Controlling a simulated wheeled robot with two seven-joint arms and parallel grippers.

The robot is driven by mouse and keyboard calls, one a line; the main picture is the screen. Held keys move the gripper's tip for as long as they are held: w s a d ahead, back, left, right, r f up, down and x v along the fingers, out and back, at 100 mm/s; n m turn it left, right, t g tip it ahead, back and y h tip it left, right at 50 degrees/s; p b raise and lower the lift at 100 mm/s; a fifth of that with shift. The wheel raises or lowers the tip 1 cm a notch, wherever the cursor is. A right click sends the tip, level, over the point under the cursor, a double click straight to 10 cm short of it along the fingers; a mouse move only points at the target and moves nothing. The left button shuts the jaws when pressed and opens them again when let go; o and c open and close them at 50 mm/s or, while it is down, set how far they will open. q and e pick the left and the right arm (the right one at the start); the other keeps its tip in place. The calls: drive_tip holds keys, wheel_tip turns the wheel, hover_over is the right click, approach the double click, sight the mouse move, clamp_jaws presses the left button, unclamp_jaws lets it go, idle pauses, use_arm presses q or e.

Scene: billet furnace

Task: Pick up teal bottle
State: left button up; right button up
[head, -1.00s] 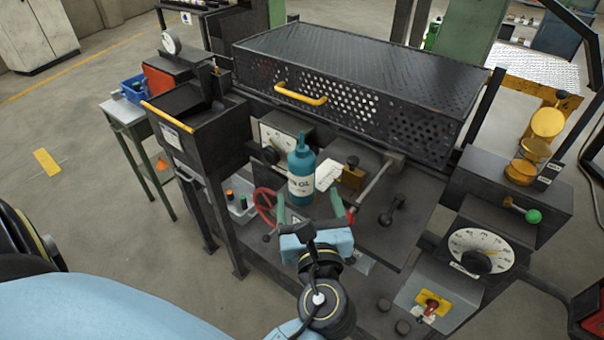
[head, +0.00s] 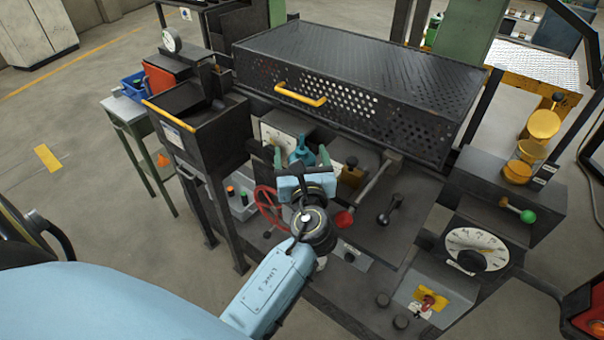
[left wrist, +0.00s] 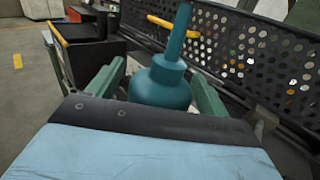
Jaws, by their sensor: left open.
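The teal bottle (head: 302,150) stands on the dark machine ledge below the perforated cover. In the head view only its neck and shoulder show; my left gripper hides its lower part and label. My left gripper (head: 301,158) is open, with its green fingers on either side of the bottle. In the left wrist view the bottle (left wrist: 163,80) rises upright between the two spread fingers (left wrist: 155,85), with its nozzle pointing up. A gap shows beside the left finger; I cannot tell if the right finger touches the bottle.
The perforated black cover (head: 350,85) with a yellow handle (head: 300,94) stands just behind the bottle. A red handwheel (head: 270,207) is left of my gripper, and a black lever knob (head: 385,218) and a red knob (head: 344,218) are right of it. A dark hopper (head: 195,125) stands at left.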

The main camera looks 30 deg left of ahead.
use_arm(q)
drive_tip(key=c, duration=1.2)
drive_tip(key=shift+c, duration=0.2)
drive_tip(key=shift+r, duration=0.1)
